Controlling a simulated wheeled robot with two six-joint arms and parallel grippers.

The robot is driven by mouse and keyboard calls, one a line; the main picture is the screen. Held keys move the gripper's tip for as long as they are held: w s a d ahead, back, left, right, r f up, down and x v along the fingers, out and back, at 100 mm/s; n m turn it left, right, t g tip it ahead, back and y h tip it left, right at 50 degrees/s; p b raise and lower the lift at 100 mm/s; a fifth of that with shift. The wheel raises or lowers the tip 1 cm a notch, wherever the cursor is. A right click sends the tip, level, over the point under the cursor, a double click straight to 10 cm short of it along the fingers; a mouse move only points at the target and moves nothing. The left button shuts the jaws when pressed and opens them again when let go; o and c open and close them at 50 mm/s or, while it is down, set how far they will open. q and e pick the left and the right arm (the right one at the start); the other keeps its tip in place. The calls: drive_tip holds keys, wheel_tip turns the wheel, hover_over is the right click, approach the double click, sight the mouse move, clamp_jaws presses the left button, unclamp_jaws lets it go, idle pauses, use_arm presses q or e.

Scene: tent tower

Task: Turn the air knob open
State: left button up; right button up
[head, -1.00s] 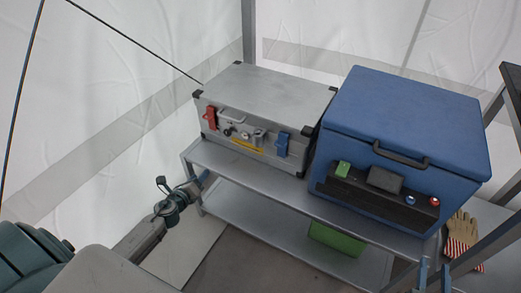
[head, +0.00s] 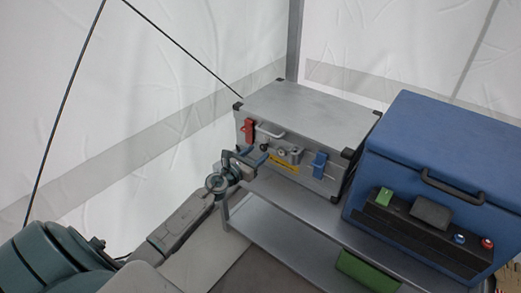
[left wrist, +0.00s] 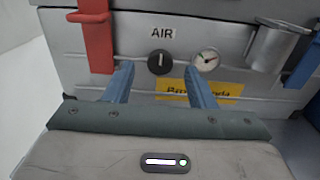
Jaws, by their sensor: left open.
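The air knob (left wrist: 159,62) is a small round black knob with a pale mark pointing about straight up, under the label AIR on the front of the silver case. In the head view the knob (head: 264,147) is small and dark. My left gripper (head: 246,157) is open in front of the case's front face. In the left wrist view its blue fingers (left wrist: 159,72) stand apart, one on each side of the knob in the picture and a little below it. They hold nothing, and I see no contact. My right gripper is out of view.
A red latch (head: 248,130) is to the left and a blue latch (head: 319,163) to the right. A blue cooler (head: 440,150) stands beside the case on the grey shelf (head: 290,219).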

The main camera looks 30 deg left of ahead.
sight(265, 147)
use_arm(q)
drive_tip(key=shift+w+d, duration=0.1)
drive_tip(key=shift+w, duration=1.35)
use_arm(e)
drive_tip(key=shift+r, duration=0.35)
use_arm(q)
drive_tip(key=c, duration=1)
